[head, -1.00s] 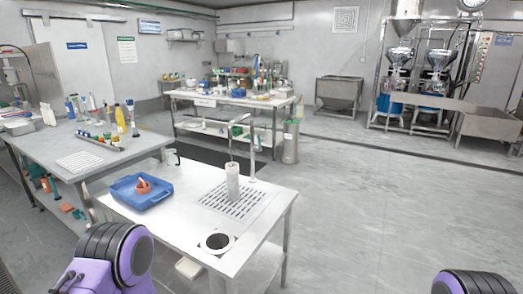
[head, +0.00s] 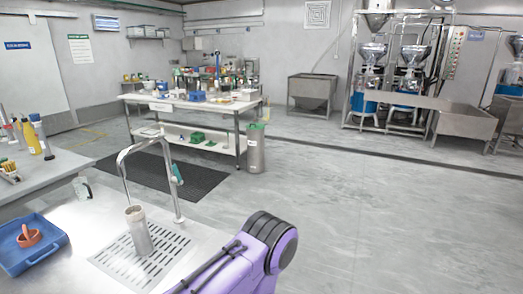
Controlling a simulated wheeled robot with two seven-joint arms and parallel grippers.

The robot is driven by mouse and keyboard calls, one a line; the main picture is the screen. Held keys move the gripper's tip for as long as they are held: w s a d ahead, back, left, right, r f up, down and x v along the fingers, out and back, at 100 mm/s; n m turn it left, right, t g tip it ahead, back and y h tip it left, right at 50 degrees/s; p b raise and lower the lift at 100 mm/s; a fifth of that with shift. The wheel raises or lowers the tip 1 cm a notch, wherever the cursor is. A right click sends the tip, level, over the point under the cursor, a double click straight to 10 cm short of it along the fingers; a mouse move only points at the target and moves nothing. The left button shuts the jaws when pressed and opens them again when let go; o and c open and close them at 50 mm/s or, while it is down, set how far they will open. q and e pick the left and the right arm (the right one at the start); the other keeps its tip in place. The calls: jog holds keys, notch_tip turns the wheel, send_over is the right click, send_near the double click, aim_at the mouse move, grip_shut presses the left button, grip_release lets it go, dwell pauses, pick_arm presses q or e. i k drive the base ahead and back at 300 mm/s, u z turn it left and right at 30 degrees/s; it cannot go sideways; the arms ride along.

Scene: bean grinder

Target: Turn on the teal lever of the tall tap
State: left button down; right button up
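The tall tap (head: 125,163) is a thin metal arch that rises from the right back of the steel counter in the head view. A pale cylindrical container (head: 138,231) stands on the slotted drain below the tap. A purple and black link of my arm is at the bottom centre, to the right of the drain and in front of the tap. Neither gripper's fingers show.
The drain grille (head: 113,262) is set in the steel counter. A dark mat (head: 160,171) and open floor lie beyond the counter.

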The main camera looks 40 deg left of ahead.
aim_at(174, 168)
jog(key=z, duration=0.05)
jog(key=i, duration=1.3)
jog(key=u, duration=0.75)
jog(key=i, duration=0.75)
jog(key=u, duration=0.85)
